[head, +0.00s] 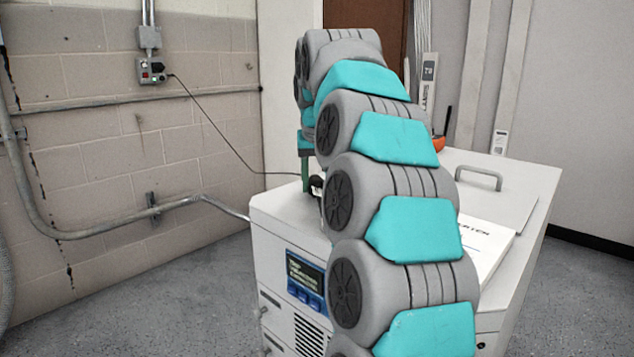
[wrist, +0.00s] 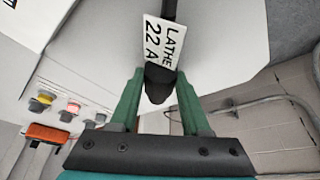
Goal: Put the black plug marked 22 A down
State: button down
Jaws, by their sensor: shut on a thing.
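The black plug (wrist: 158,84) sits between the green fingers of my gripper (wrist: 162,78) in the wrist view. My gripper is shut on it. A white tag (wrist: 164,48) reading "LATHE 22 A" is at the plug, and a black cord runs up from it out of the frame. In the head view the dark plug (head: 316,185) shows beside a green finger of my gripper (head: 306,178), just over the left back part of the white cabinet's top (head: 285,207). My arm hides much of that top. I cannot tell whether the plug touches it.
A wall socket box (head: 152,71) has a black cable running to the cabinet's top. A metal handle (head: 479,178), a white booklet (head: 488,246) and an orange object (head: 438,143) are on the top. Yellow and red buttons (wrist: 73,107) show in the wrist view.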

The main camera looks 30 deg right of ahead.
aim_at(318, 188)
jog(key=shift+f, duration=0.15)
jog(key=shift+f, duration=0.1)
jog(key=shift+c, duration=1.8)
grip_release()
jog(key=shift+s+r, duration=0.15)
jog(key=shift+r, duration=0.45)
jog(key=shift+v, duration=3.3)
